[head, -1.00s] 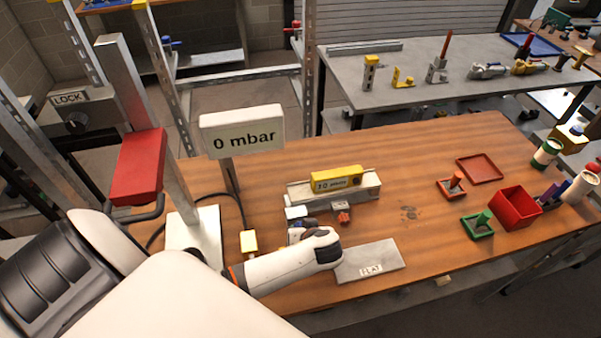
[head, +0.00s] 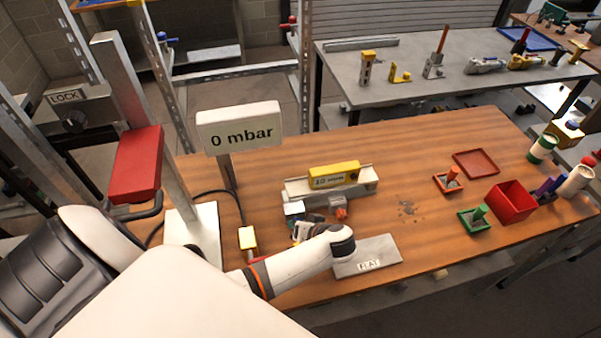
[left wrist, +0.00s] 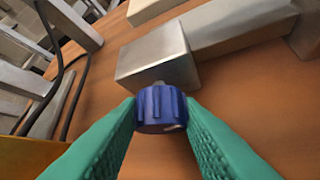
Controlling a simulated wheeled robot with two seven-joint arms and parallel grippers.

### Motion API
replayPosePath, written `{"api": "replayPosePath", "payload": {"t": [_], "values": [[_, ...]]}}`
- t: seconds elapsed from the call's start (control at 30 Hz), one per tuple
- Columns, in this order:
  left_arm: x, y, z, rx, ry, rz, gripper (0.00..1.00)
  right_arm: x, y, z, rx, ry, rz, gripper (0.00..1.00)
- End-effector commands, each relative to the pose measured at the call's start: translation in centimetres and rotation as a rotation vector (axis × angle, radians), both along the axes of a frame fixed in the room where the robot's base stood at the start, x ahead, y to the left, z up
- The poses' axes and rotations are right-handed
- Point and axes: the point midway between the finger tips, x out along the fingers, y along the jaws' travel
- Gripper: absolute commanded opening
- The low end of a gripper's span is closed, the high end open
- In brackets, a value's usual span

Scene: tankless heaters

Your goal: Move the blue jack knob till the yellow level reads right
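The blue jack knob (left wrist: 161,108) sits on the end of a grey metal block (left wrist: 158,57) in the left wrist view. My left gripper (left wrist: 162,104) has its green fingers on both sides of the knob, seemingly pressed against it. In the head view the left gripper (head: 299,229) is low at the front left of the jack, and my wrist hides most of the knob. The yellow level (head: 334,174) lies on a pale metal bar (head: 362,183). Its small display seems to start with 10; the unit is too small to read. My right gripper is out of view.
A red knob (head: 341,212) is in front of the bar. A grey plate marked FLAT (head: 385,252) lies beside my wrist. A "0 mbar" sign (head: 239,128) and a metal post with a red block (head: 137,165) stand left. The bench's middle right is mostly clear.

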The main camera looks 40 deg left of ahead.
Motion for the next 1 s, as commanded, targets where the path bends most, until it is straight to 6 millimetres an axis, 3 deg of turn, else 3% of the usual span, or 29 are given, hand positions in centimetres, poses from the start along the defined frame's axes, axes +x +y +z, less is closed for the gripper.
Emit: {"api": "replayPosePath", "payload": {"t": [0.03, 0.13, 0.47, 0.67, 1.0], "values": [[0.1, 0.0, 0.1, 0.001, -0.002, -0.002, 0.38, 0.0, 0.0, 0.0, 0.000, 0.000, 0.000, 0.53], [0.1, 0.0, 0.1, 0.000, -0.002, -0.001, 0.53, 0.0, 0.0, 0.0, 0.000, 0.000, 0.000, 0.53], [0.0, 0.1, 0.0, -0.020, -0.024, -0.001, 0.53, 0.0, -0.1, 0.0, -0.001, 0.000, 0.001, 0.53], [-0.3, 0.5, 0.0, -0.138, -0.166, -0.004, 0.53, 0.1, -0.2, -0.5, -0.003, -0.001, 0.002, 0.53], [-0.5, 0.7, -0.2, -0.349, -0.415, -0.008, 0.53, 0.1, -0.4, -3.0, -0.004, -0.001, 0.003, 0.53]]}}
